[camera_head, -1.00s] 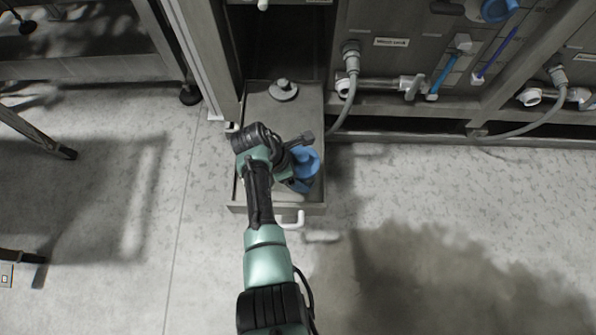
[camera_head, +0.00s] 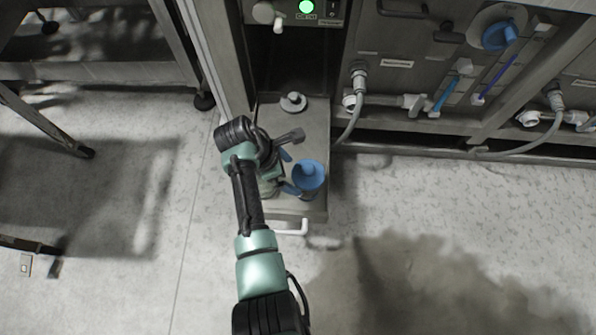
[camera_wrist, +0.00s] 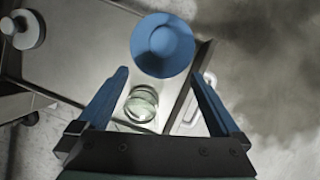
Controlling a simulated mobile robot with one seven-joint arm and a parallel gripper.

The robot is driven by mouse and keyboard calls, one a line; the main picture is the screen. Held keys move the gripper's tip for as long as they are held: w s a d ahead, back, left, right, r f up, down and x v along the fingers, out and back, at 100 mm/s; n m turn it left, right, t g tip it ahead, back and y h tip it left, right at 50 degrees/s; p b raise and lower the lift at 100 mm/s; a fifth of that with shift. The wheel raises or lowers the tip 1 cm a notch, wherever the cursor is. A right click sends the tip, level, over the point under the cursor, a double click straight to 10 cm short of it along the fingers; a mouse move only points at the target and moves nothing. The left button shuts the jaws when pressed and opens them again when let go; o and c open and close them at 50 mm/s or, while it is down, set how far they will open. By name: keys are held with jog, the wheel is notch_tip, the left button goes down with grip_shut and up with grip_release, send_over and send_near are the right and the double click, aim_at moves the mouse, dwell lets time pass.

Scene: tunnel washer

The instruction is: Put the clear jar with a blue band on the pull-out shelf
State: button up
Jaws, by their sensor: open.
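The pull-out shelf (camera_head: 316,128) is drawn out from the cabinet, with a white handle on its front; its grey top also shows in the wrist view (camera_wrist: 75,60). My gripper (camera_head: 287,171) is low over its front part. In the wrist view my gripper (camera_wrist: 158,76) is open, its two blue fingers spread apart. A clear glass jar (camera_wrist: 142,103) shows between the fingers, over the shelf's top. No finger visibly touches it, and I cannot make out its blue band. In the head view my gripper hides the jar.
A blue funnel-like cup (camera_head: 309,175) is at the shelf's front right, just past my fingertips. A grey round knobbed piece (camera_head: 293,102) sits at the shelf's back. Hoses and pipes (camera_head: 385,100) run along the cabinet to the right. The floor in front is clear.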

jog(key=shift+p+v, duration=0.3)
jog(key=shift+v, duration=0.9)
jog(key=w+a+r+m+t+y, duration=0.1)
jog(key=w+r+m+t+y, duration=0.2)
jog(key=w+r, duration=0.5)
jog(key=w+a+r+m+t, duration=0.1)
jog(key=w+r+m+t, duration=0.3)
jog(key=r, duration=0.6)
jog(key=w+d+r+m+t+y, duration=0.1)
jog(key=w+r+m+t, duration=0.15)
jog(key=r, duration=0.65)
jog(key=w+r+m+t, duration=0.2)
jog(key=r+t, duration=0.1)
jog(key=r, duration=0.5)
jog(key=s+d+r+m+t, duration=0.2)
jog(key=s+r+m+t, duration=0.15)
jog(key=r, duration=0.85)
jog(key=s+d+r+m+t, duration=0.2)
jog(key=s+r+t, duration=0.25)
jog(key=r, duration=0.75)
jog(key=s+d+r+m+t, duration=0.2)
jog(key=s+r+m+t, duration=0.2)
jog(key=s+r, duration=0.9)
jog(key=shift+s+m+t, duration=0.3)
jog(key=shift+s+t, duration=0.3)
jog(key=shift+t, duration=0.15)
